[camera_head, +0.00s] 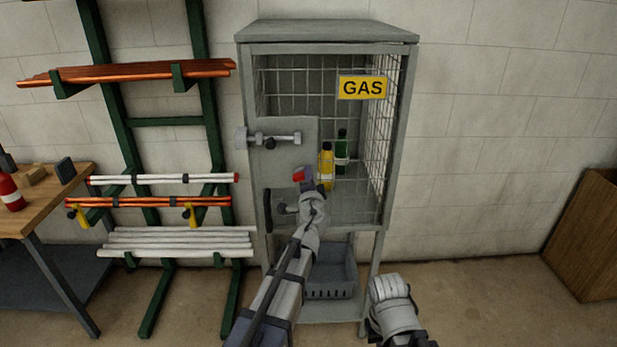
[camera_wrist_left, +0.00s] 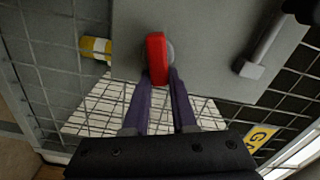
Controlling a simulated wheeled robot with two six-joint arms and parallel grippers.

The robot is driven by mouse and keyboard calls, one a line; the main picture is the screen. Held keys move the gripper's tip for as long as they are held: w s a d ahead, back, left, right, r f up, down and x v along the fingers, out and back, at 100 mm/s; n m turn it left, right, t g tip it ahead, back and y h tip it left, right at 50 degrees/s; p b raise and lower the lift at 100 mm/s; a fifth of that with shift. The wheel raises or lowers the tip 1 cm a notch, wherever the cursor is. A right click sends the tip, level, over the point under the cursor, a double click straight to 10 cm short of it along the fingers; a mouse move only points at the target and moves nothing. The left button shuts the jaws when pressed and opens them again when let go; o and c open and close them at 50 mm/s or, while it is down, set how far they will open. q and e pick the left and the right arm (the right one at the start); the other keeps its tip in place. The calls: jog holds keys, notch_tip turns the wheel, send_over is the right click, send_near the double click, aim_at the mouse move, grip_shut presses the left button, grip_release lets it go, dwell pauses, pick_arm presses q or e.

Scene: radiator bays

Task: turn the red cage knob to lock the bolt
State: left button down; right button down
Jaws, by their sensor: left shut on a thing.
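The red cage knob (camera_head: 299,174) is on the grey plate (camera_head: 290,140) of the gas cage's door, below the bolt (camera_head: 275,138). The bolt is a horizontal grey bar with a dark stub. In the left wrist view the knob (camera_wrist_left: 157,58) is an elongated red grip. My left gripper (camera_head: 305,184) is at the knob. In the wrist view its two dark fingers (camera_wrist_left: 161,80) are closed around the knob, one on each side. Part of my right arm shows at the lower right of the head view, but I see no right fingers.
The cage (camera_head: 328,32) has mesh walls and a yellow GAS sign (camera_head: 362,87). A yellow bottle (camera_head: 326,165) and a green bottle (camera_head: 342,150) stand inside. A grey crate (camera_head: 333,280) is below.

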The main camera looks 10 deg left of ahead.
pick_arm(q)
jog(key=shift+f+m+b, duration=0.15)
jog(key=shift+f+m, duration=0.05)
jog(key=shift+m, duration=0.6)
jog(key=shift+f+m+b, duration=0.15)
jog(key=shift+m, duration=0.95)
jog(key=c, duration=0.7)
grip_release()
jog(key=v, duration=0.7)
jog(key=shift+s+d, duration=0.15)
jog(key=shift+s, duration=0.25)
